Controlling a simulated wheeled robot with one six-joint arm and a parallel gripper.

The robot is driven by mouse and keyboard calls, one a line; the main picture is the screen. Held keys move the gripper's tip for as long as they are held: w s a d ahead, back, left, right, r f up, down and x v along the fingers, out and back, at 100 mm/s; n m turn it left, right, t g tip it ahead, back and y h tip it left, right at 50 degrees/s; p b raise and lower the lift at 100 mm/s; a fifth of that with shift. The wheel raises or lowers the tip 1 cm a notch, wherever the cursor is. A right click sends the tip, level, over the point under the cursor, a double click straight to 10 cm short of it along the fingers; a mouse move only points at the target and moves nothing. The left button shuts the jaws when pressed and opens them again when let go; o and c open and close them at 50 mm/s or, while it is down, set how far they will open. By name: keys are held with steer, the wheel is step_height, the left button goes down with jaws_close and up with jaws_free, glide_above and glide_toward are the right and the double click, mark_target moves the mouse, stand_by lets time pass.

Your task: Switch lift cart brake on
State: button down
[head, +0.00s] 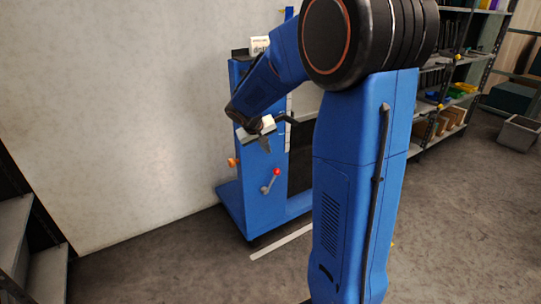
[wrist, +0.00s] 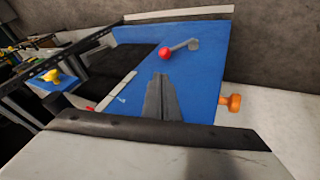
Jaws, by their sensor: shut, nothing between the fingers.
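The blue lift cart (head: 243,205) stands against the pale wall in the head view, its panel facing me. A grey lever with a red ball knob (head: 277,172) is on the panel, angled up and right from its pivot. In the wrist view the red knob (wrist: 165,53) lies just beyond my fingertips, with the lever arm reaching right. An orange knob (head: 232,162) sticks out at the panel's left edge; it also shows in the wrist view (wrist: 232,102). My gripper (head: 265,149) is shut and empty, above the lever and apart from it (wrist: 162,77).
A shelf rack (head: 455,88) with coloured bins stands at the right. Grey steps (head: 30,255) are at the lower left. A white strip (head: 282,242) lies on the floor before the cart. My blue arm hides part of the cart's right side.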

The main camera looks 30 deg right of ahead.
steer(key=v, duration=0.3)
steer(key=shift+s, duration=0.1)
stand_by(0.5)
steer(key=s+a+r+n+y, duration=0.1)
steer(key=s+a, duration=0.4)
steer(key=s, duration=0.6)
steer(key=s+a+r+n+t+y, duration=0.1)
steer(key=s+a+y, duration=0.1)
steer(key=s+a, duration=0.4)
steer(key=s+a+r+n+y, duration=0.1)
steer(key=s+a, duration=0.4)
steer(key=s, duration=1.1)
steer(key=shift+a+t+y, duration=0.25)
steer(key=shift+t+y, duration=0.15)
steer(key=shift+y, duration=0.4)
steer(key=shift+s, duration=0.1)
